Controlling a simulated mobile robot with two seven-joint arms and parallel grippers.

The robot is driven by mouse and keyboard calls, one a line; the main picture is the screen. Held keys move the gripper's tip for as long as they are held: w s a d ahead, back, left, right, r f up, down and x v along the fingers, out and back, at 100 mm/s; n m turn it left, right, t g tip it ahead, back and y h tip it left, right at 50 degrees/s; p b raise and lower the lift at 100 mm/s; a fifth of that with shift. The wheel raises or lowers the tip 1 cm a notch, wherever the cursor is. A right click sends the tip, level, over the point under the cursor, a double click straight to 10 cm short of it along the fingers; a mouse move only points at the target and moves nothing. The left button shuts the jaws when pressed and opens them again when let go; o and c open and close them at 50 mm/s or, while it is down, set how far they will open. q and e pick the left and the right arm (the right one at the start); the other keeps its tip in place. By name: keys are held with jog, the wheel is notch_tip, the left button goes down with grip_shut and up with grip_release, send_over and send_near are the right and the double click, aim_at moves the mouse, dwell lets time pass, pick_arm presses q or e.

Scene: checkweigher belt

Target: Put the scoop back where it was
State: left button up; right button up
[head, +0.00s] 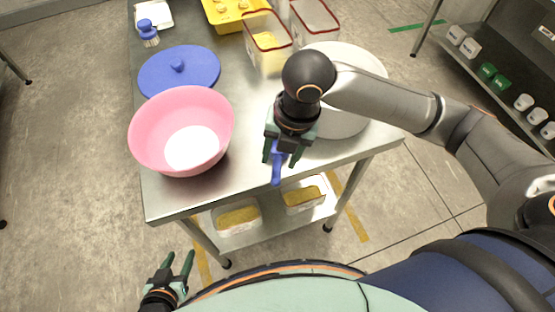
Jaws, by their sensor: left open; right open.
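A blue scoop (277,168) is at the front edge of the steel table, with its lower end reaching past the edge in the picture. My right gripper (281,155) is over it, with its fingers apart on either side of the blue part. The gripper hides the scoop's upper part, and I cannot tell whether the fingers touch it. My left gripper (180,264) is open and empty, low at the bottom left, over the floor and away from the table.
A pink bowl (150,138) with white contents stands left of the scoop. Behind it lie a blue lid (160,78) and a blue brush (147,32). Red-rimmed bins (268,40), a yellow tray (225,14) and a large white tub (362,62) fill the back and right.

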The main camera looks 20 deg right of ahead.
notch_tip(320, 180, up, 8)
jog(key=d+p, duration=0.1)
jog(key=shift+s+r, duration=0.2)
jog(key=shift+s, duration=0.1)
